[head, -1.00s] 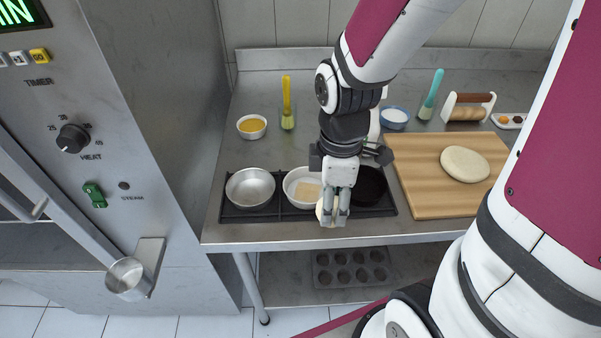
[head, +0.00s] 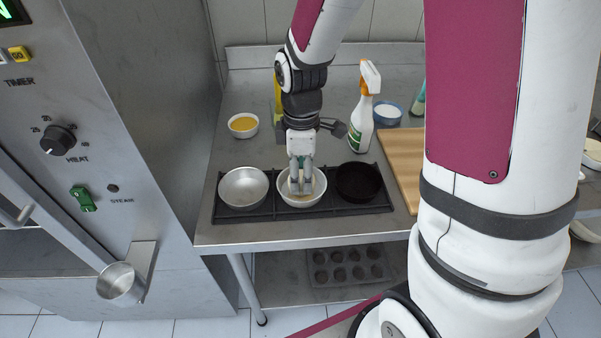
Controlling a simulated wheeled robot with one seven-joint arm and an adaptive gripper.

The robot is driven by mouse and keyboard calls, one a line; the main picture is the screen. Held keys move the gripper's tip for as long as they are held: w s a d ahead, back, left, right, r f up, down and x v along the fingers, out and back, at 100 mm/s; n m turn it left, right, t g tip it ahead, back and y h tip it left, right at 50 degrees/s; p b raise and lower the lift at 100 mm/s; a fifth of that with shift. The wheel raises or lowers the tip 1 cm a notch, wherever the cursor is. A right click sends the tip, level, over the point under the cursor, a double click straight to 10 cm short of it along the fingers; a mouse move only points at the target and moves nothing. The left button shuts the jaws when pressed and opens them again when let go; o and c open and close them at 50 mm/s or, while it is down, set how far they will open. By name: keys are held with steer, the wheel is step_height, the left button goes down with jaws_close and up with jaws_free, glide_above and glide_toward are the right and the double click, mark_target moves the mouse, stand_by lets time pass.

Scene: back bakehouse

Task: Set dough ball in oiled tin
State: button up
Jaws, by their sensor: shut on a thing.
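Three round tins stand in a row in a black rack: a silver tin (head: 243,187) at left, a white tin (head: 285,201) in the middle and a black tin (head: 359,181) at right. I cannot tell from their surfaces which is oiled. My gripper (head: 300,186) points down over the middle of the white tin, its fingertips at or inside the rim. It is shut on the dough ball, which the fingers almost wholly hide. I cannot tell whether the dough touches the tin's bottom.
A spray bottle (head: 363,112) stands behind the black tin, near a blue bowl (head: 387,112). A bowl of yellow liquid (head: 243,125) is at back left. The wooden board (head: 402,162) is partly behind my arm. The oven (head: 125,150) fills the left.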

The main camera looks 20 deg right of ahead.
mark_target(301, 175)
steer(key=shift+f, duration=0.45)
steer(key=o, duration=1.3)
steer(key=shift+f, duration=0.15)
steer(key=shift+c, duration=0.2)
step_height(301, 175, up, 12)
steer(key=s+r+m+t, duration=0.2)
steer(key=s+r+m, duration=0.3)
steer(key=s, duration=0.4)
steer(key=s+r+m+t, duration=0.2)
steer(key=s+r+m, duration=0.3)
steer(key=s+m, duration=0.3)
steer(key=shift+s+d+p, duration=0.2)
steer(key=shift+s+p, duration=0.1)
steer(key=shift+s, duration=0.4)
